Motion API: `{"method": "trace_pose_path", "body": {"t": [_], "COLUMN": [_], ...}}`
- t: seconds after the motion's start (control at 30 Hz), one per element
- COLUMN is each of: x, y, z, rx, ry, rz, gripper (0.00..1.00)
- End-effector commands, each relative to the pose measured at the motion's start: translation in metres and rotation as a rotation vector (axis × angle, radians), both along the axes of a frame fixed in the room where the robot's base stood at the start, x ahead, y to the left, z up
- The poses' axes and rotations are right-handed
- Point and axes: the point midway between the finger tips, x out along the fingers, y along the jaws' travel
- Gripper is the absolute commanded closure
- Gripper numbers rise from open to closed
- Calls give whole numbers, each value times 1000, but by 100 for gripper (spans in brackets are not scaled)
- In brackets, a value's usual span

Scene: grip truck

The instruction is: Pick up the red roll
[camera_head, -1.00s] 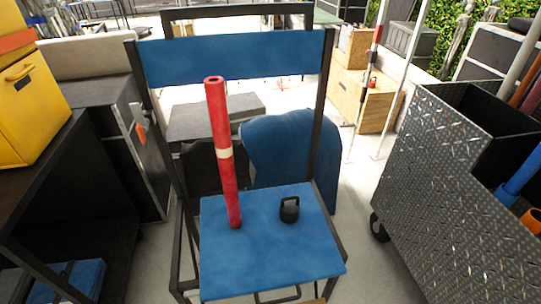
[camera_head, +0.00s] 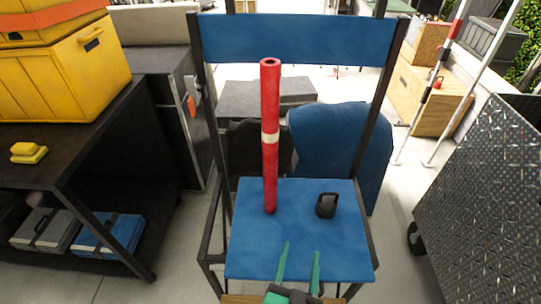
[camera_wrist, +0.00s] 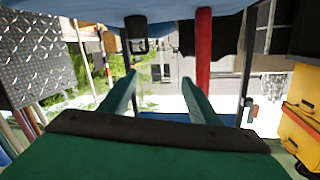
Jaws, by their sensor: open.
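The red roll (camera_head: 270,160) stands upright on the blue seat of a chair (camera_head: 330,262), toward the seat's back left. It is a long thin tube with a pale band around its middle. My gripper (camera_head: 298,250) is at the seat's front edge, with its two green fingers apart and empty, nearer to me than the roll. In the wrist view the picture is upside down; the roll (camera_wrist: 203,50) shows beyond the fingers (camera_wrist: 157,90), right of centre, and is not between them.
A small black kettlebell-like weight (camera_head: 326,206) stands on the seat right of the roll. The chair's blue backrest (camera_head: 300,38) is behind. A dark shelf with a yellow crate (camera_head: 70,75) is at left, and a metal-plated cart (camera_head: 480,200) at right.

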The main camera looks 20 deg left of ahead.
Motion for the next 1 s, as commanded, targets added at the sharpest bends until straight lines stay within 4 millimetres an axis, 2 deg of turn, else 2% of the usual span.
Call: {"method": "trace_pose_path", "body": {"t": [0.03,0.2,0.5,0.73,1.0], "x": [17,61,119,145,152], "y": [5,22,52,75,98], "z": [14,55,141,215,296], "rx": [10,37,38,-5,-99], "ry": [-19,-49,-100,-137,-172], "rz": [16,77,198,298,400], "gripper": [43,43,43,43,43]}}
